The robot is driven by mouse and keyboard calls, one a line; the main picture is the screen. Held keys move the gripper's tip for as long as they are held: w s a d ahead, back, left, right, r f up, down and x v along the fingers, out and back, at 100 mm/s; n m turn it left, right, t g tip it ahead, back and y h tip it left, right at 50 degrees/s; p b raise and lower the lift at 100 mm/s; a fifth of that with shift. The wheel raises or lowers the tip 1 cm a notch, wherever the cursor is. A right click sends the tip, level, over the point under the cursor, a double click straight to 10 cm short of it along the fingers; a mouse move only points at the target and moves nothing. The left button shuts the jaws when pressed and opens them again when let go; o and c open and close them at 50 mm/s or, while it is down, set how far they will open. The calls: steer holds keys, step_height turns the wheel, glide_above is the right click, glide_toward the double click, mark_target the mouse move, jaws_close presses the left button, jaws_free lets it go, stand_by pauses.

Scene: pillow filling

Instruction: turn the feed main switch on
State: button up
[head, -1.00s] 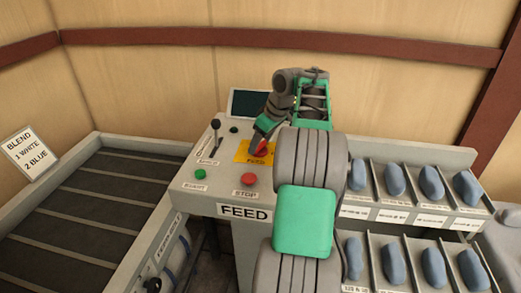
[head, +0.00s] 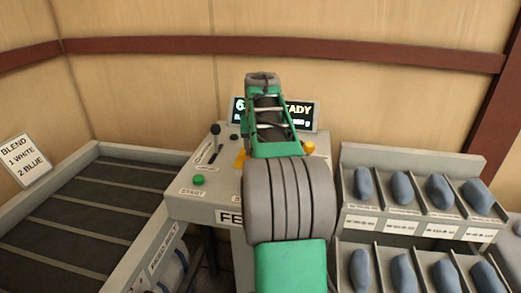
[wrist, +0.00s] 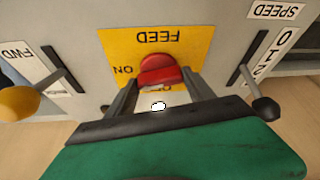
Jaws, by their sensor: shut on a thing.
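The feed main switch is a red knob (wrist: 160,70) on a yellow plate (wrist: 118,45) lettered FEED, with ON at the left in the wrist view and another label partly hidden below. My gripper (wrist: 160,84) has its two fingers on either side of the knob, shut on it. In the head view my arm hides the gripper, the knob and most of the plate. The screen (head: 304,112) behind the panel is lit; the word ending "ADY" shows past my arm.
The panel (head: 180,209) carries a black-knobbed speed lever (head: 215,130), a green START button (head: 199,180) and a yellow FWD knob (wrist: 18,102). A slatted conveyor (head: 75,212) lies at left. Racks of blue pillow-shaped pieces (head: 402,188) stand at right.

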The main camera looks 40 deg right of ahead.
steer(key=shift+m+g+p, duration=0.4)
steer(key=shift+m+p, duration=0.15)
steer(key=shift+m, duration=0.65)
steer(key=shift+h, duration=0.3)
steer(key=o, duration=1.4)
steer(key=p+v, duration=0.1)
steer(key=v, duration=0.7)
steer(key=shift+f, duration=0.1)
